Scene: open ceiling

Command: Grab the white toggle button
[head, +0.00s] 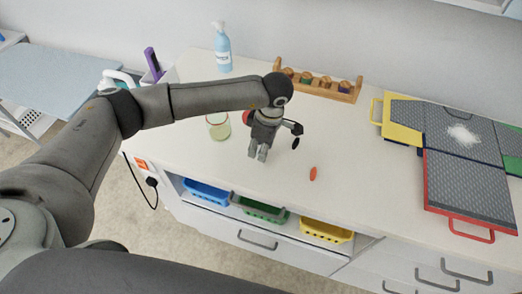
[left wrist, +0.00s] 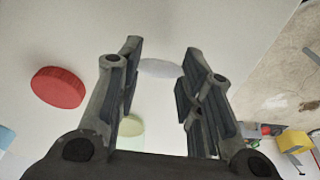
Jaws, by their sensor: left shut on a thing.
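My left gripper (head: 257,155) points down over the white counter, between a glass with pale green contents and a small orange-red oval piece. In the left wrist view its two fingers stand apart with the white toggle button (left wrist: 160,68), a pale flat round piece, between their tips. The gripper is shut on this button. In the head view the fingers hide the button. My right gripper is not in view.
A red round piece (left wrist: 58,87) lies beside the fingers. The glass (head: 218,128) stands left, the orange-red oval (head: 313,173) right. Behind are a spray bottle (head: 222,48) and wooden rack (head: 318,84).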

